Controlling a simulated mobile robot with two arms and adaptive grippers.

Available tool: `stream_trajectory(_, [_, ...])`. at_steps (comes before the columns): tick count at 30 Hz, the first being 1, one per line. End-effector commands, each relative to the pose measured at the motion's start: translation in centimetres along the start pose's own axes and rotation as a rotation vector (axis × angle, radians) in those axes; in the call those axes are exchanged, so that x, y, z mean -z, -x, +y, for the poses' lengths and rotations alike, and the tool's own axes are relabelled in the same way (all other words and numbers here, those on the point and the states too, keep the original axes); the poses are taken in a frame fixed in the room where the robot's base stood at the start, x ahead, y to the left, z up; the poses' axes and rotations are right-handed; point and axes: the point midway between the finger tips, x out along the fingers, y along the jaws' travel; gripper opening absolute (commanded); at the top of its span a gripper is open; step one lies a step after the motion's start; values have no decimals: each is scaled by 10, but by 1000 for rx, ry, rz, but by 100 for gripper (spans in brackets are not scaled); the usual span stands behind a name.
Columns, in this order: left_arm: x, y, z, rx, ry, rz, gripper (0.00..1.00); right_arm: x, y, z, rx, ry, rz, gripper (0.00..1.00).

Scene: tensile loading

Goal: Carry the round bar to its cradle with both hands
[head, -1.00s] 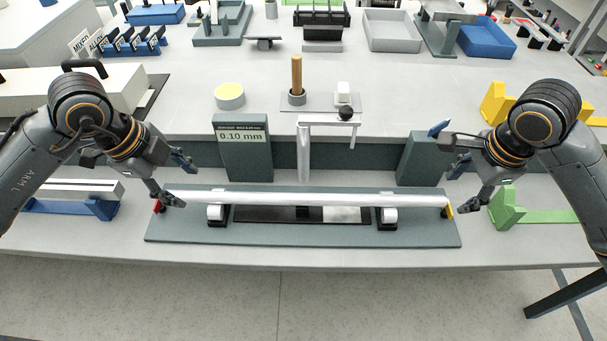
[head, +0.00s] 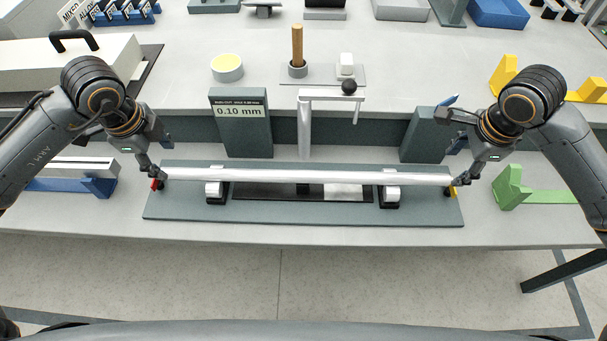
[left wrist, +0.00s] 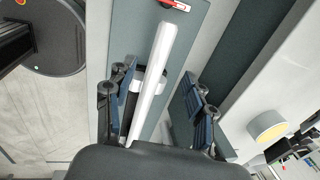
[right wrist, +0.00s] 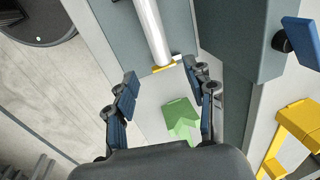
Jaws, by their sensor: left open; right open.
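The round bar (head: 310,177) is silver and lies level across two white-topped supports (head: 215,190) on a grey base plate (head: 300,212). My left gripper (head: 158,172) is open above the bar's left end, beside a red mark. In the left wrist view the bar (left wrist: 157,75) shows between the spread fingers (left wrist: 158,105); contact cannot be told. My right gripper (head: 462,170) is open by the right end. In the right wrist view the bar (right wrist: 150,28) ends at a yellow mark, just beyond the open fingers (right wrist: 164,90). Which bracket is the bar's cradle is unclear.
A green bracket (head: 512,187) stands right of the plate, a yellow one (head: 585,90) behind it. A blue bracket (head: 100,186) at left holds a flat bar. A gauge block (head: 240,135) and a crank post (head: 304,130) stand behind the bar.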

Motion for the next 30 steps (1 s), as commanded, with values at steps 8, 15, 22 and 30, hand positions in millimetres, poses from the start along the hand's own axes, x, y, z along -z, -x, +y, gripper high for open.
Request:
stream_trajectory(8, [0,-51,1,-2,0,1,54,0,-51,1,-3,1,1,54])
stream_trajectory(15, [0,-72,0,0,1,0,54,0,-72,0,0,0,0,54])
stream_trajectory(22, [0,-74,0,1,0,1,54,0,-74,0,1,0,0,54])
stream_trajectory(30, [0,-74,0,1,0,1,22,0,-74,0,1,0,0,22])
